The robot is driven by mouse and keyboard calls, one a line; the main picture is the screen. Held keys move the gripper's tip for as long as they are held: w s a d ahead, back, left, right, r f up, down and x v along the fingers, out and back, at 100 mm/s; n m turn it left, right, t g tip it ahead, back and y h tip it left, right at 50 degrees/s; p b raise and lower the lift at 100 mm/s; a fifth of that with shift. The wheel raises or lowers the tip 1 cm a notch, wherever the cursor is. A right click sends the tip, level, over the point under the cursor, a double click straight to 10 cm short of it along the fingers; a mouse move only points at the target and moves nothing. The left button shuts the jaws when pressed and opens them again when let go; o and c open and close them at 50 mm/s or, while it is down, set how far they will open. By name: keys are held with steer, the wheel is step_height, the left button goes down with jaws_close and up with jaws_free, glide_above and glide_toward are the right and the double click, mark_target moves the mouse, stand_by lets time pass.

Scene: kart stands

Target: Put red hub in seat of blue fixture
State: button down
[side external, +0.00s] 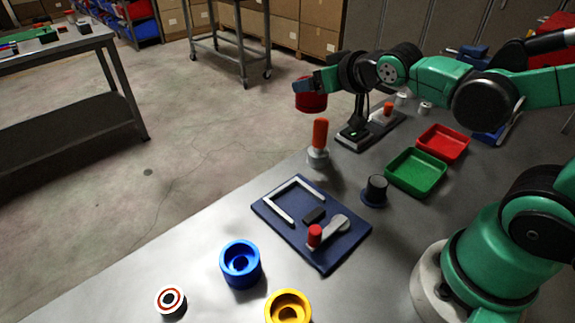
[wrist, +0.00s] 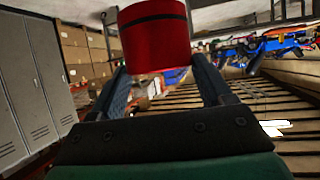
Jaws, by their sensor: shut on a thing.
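My gripper (side external: 308,86) is shut on the red hub (side external: 311,102) and holds it high above the far end of the table. In the wrist view the red hub (wrist: 155,42), a red cylinder with a dark band near its top, sits between the two fingers. The blue fixture (side external: 240,272), a round blue cup with a recessed seat, stands upright near the front of the table in the side view. Its seat looks empty. My gripper is well behind and to the right of it, and apart from it. The blue fixture is not seen in the wrist view.
A yellow fixture (side external: 288,306) and a white ringed part (side external: 171,300) are near the blue fixture. A navy plate (side external: 325,255) with a red-knobbed lever lies behind it. An orange-handled tool (side external: 320,140) stands upright below my gripper. Green (side external: 415,172) and red (side external: 443,143) trays lie right.

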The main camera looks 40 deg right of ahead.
steer(key=s+d+m+g+h, duration=0.35)
steer(key=d+m+h, duration=0.2)
steer(key=d, duration=0.35)
steer(key=s+d+m+g+h, duration=0.3)
steer(key=d+m+g+h, duration=0.15)
steer(key=d+m, duration=0.4)
steer(key=s+d+r+m+g+y, duration=0.35)
steer(key=s+d+m+g, duration=0.25)
steer(key=s+m+g, duration=0.25)
steer(key=s+d+r+m+g+y, duration=0.2)
steer(key=s+d+m+g+y, duration=0.2)
steer(key=s+d+m+g, duration=0.45)
steer(key=shift+n+t, duration=0.8)
steer(key=shift+n, duration=0.1)
steer(key=f, duration=0.6)
steer(key=s+a+f, duration=0.1)
steer(key=f, duration=0.6)
steer(key=a+f, duration=0.1)
steer(key=f, duration=0.5)
steer(key=shift+s+f, duration=0.3)
steer(key=shift+f, duration=0.05)
steer(key=shift+f, duration=0.1)
